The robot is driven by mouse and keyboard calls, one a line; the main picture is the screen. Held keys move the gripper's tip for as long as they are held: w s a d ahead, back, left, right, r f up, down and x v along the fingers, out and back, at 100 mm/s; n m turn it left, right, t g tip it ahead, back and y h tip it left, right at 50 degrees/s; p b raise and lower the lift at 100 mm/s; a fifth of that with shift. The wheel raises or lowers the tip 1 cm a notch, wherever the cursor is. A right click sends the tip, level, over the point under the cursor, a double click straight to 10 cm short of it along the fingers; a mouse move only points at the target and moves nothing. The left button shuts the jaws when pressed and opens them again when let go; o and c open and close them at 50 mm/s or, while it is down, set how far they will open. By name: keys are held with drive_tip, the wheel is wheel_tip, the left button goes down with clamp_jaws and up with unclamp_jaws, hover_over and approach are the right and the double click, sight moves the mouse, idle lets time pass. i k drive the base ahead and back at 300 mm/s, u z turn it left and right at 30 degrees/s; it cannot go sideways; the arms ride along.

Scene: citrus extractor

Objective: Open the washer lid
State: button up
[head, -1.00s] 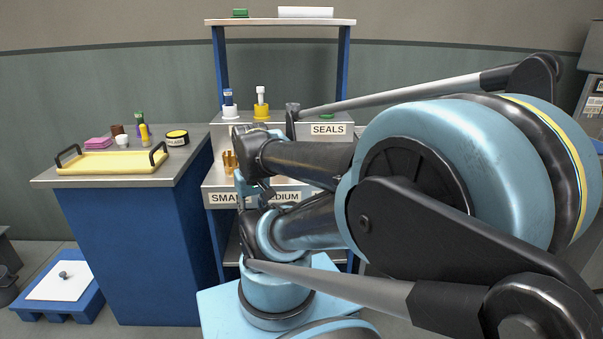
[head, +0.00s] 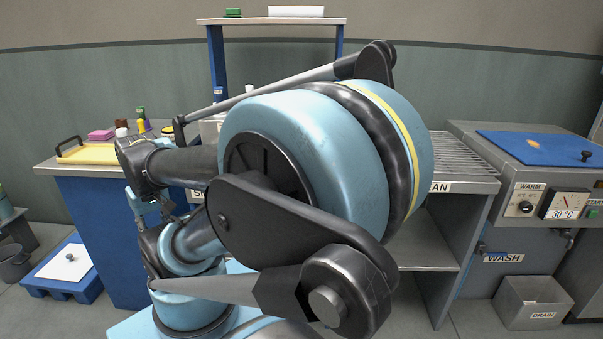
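The washer (head: 545,225) stands at the right side of the head view, with a WASH label on its front. Its blue lid (head: 530,147) lies flat and shut on the top. A black knob (head: 587,155) sits near the lid's right front corner, and an orange-brown mark shows on its left part. My arm's large blue and black links fill the middle of the view, left of the washer. I cannot make out my gripper, nor whether it is open or shut.
A slatted metal rack table (head: 462,157) adjoins the washer on the left, partly behind my arm. The washer front has a WARM dial (head: 525,207) and a display reading 30°C. A grey drain bin (head: 533,303) stands on the floor below. A blue-sided counter (head: 90,210) stands left.

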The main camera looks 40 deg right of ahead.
sight(537, 149)
drive_tip(key=k, duration=1.5)
drive_tip(key=z, duration=1)
drive_tip(key=i, duration=0.5)
drive_tip(key=z, duration=1.85)
